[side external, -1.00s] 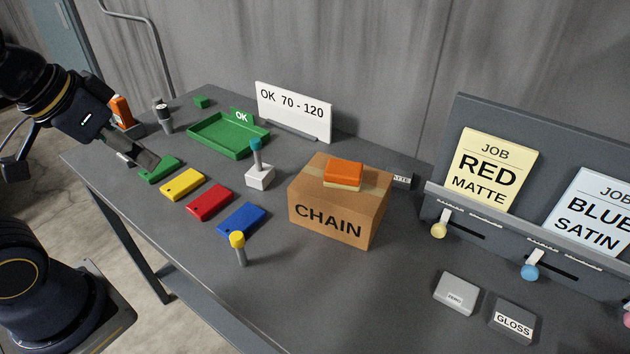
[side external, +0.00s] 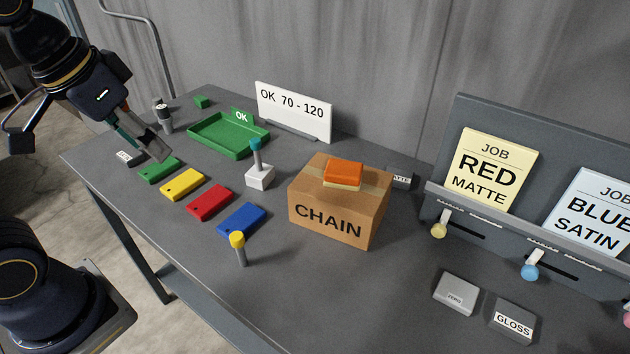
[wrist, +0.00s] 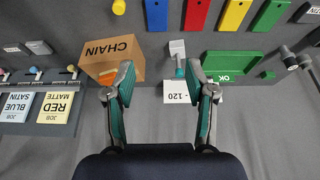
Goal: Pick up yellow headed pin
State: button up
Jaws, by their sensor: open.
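The yellow headed pin (side external: 238,248) stands upright on the grey table in the side external view, close to the near edge of the blue plate (side external: 242,219). Its shaft is grey and its head a yellow cylinder. My gripper (side external: 155,151) is well apart from it, at the upper left above the green plate's end of the row. In the wrist view my gripper (wrist: 160,66) has its two teal-padded fingers spread with nothing between them.
Red (side external: 209,202), yellow (side external: 182,184) and green (side external: 159,170) plates lie in a row. A teal-headed pin (side external: 256,158) stands in a white block. The CHAIN box (side external: 330,222), green tray (side external: 220,146) and sign (side external: 294,110) stand behind. Table right of the pin is clear.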

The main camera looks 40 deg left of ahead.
jog(key=w+d+m+g, duration=0.1)
jog(key=w+d+g, duration=0.1)
jog(key=w+d, duration=0.15)
jog(key=m+g, duration=0.2)
send_over(235, 237)
notch_tip(235, 237, down, 15)
jog(key=shift+r, duration=0.1)
jog(key=shift+f, duration=3.05)
grip_shut()
